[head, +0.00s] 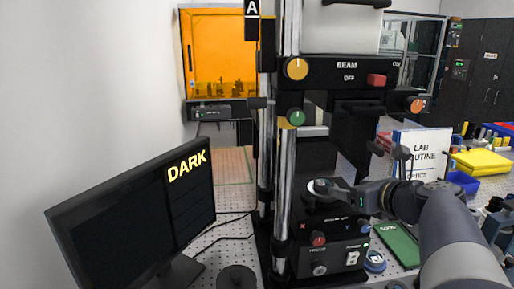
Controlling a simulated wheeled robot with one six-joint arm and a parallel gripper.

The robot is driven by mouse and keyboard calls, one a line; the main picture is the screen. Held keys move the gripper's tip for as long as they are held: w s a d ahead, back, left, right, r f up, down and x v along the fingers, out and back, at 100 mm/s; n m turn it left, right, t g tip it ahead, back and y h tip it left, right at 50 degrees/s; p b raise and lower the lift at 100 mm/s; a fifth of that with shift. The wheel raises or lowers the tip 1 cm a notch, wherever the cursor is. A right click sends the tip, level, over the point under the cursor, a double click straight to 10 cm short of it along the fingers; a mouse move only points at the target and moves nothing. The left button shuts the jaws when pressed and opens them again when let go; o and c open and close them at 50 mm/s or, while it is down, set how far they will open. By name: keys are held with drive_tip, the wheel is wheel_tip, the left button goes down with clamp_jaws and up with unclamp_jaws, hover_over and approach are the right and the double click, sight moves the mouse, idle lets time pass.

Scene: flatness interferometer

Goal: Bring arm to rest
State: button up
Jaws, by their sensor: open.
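My arm (458,235) reaches in from the lower right and bends at the wrist toward the interferometer's stage. My gripper (338,193) is at its end, just right of a small round part (321,186) on top of the stage. The jaws look small and dark, and appear open; from this view I cannot tell whether they touch the round part. The interferometer's lower box (330,262) with red and blue knobs stands below my gripper. Its upper box (340,71) is labelled BEAM OFF and has a red button (376,80).
Chrome columns (284,170) rise left of my gripper. A monitor (130,215) reading DARK stands at left. A green GOOD tray (396,243) lies between the lower box and my arm. Yellow stacked items (482,162) are at right.

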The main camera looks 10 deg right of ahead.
sight(328, 186)
drive_tip(key=x, duration=1)
drive_tip(key=shift+w, duration=0.25)
drive_tip(key=shift+s+r, duration=0.1)
drive_tip(key=shift+r, duration=0.45)
